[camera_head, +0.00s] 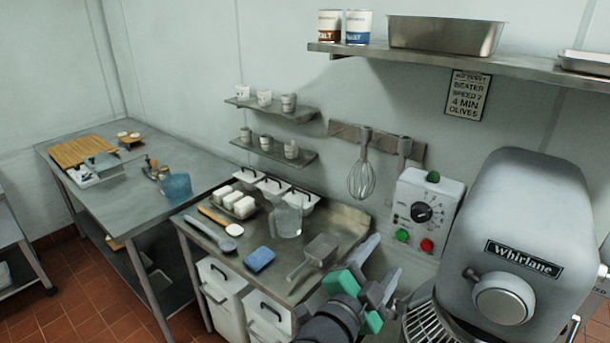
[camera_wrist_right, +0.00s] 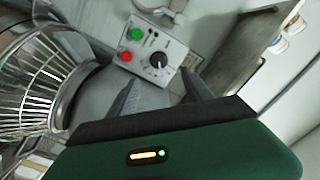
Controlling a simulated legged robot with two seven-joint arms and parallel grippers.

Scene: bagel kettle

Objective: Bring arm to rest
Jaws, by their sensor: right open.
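My right gripper (camera_head: 383,287) is open and empty in the head view, in front of the wall between the steel side table and the mixer. In the right wrist view its two dark fingers (camera_wrist_right: 160,92) stand apart with nothing between them. Beyond the fingers is the control box (camera_wrist_right: 153,52) with a green button, a red button and a dial. The control box (camera_head: 424,210) also shows in the head view, above and right of the gripper, apart from it. My left gripper is in neither view.
The mixer (camera_head: 525,225) stands close on the right, its wire guard (camera_wrist_right: 33,75) at the left of the wrist view. The side table (camera_head: 225,262) holds a blue sponge (camera_head: 260,259), a scoop (camera_head: 318,252) and a clear jug (camera_head: 286,218). A whisk (camera_head: 362,178) hangs above.

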